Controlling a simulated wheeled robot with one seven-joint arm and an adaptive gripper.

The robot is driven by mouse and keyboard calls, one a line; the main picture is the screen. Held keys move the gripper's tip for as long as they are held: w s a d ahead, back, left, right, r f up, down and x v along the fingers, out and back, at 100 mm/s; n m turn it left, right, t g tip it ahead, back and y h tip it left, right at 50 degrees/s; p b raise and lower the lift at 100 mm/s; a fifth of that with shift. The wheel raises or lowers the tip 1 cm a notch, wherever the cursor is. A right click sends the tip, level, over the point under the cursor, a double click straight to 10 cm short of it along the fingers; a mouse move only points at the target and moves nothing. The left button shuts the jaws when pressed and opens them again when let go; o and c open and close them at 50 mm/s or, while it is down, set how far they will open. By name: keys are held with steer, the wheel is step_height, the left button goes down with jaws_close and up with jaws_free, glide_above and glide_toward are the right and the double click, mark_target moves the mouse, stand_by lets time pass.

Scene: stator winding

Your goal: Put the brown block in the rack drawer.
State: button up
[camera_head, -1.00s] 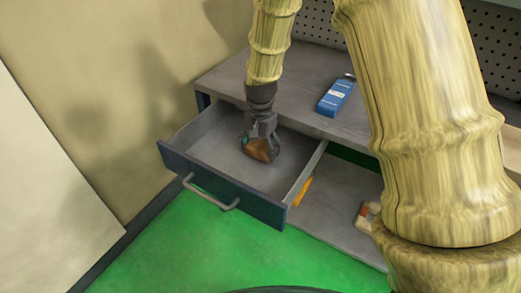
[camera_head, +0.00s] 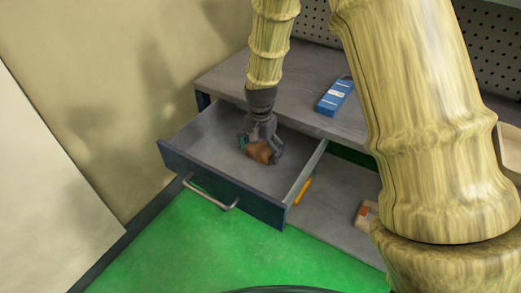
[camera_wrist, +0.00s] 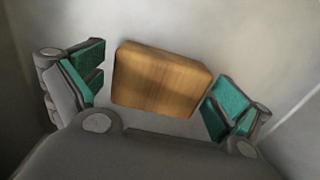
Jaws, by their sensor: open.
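The brown block (camera_head: 259,152) is inside the open rack drawer (camera_head: 205,150), towards its right half. In the wrist view the wood-grained block (camera_wrist: 160,80) lies between my gripper's green pads (camera_wrist: 155,92), with a gap on each side. My gripper (camera_head: 260,150) is open around the block, low inside the drawer. The drawer has a dark blue front with a grey handle and is pulled out from the grey rack. I cannot tell for certain whether the block touches the drawer floor.
A blue box (camera_head: 335,97) lies on the rack top (camera_head: 300,80). A yellow object (camera_head: 303,190) and a small tan-and-red box (camera_head: 367,213) are on the lower shelf (camera_head: 333,205) right of the drawer. A beige wall is at left. Green floor (camera_head: 160,245) is clear in front.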

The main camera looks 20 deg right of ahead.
mark_target(260, 148)
step_height(260, 148, up, 12)
steer(key=shift+r, duration=0.2)
stand_by(0.4)
stand_by(1.2)
